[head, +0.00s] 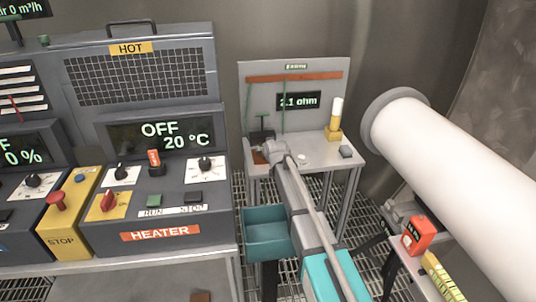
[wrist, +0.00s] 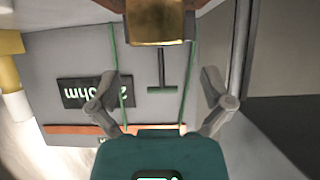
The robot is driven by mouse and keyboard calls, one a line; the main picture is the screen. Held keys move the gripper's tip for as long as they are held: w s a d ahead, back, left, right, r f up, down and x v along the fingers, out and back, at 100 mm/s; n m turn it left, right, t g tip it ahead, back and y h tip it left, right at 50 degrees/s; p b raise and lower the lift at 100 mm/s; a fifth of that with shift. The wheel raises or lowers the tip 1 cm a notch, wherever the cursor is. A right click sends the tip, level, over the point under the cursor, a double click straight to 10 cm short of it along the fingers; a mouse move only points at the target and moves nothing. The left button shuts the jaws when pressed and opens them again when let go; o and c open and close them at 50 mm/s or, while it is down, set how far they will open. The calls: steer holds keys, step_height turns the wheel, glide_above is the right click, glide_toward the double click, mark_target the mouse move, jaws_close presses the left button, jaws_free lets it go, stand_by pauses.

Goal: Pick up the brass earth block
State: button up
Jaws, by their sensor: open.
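The brass earth block (wrist: 157,24) shows at the top middle of the wrist view, with a shiny gold face and a brown part at the edge above it. In the head view my gripper (head: 272,152) is low over the left part of the small grey bench (head: 316,152). There it hides the block; only a brown patch shows beside it.
The bench's back panel carries a "2.1 ohm" display (head: 298,101), a copper bar (head: 294,77) and green wires. A dark T-handle (head: 262,131) stands behind my gripper. A yellow post with a white top (head: 335,118) stands right. A teal bin (head: 266,236) hangs in front.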

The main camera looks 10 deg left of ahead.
stand_by(0.3)
steer(key=shift+b+x, duration=1.35)
steer(key=shift+x, duration=1.3)
steer(key=shift+d+f, duration=0.1)
steer(key=shift+d, duration=0.05)
steer(key=c, duration=1.3)
steer(key=shift+o, duration=0.2)
steer(key=shift+r, duration=0.2)
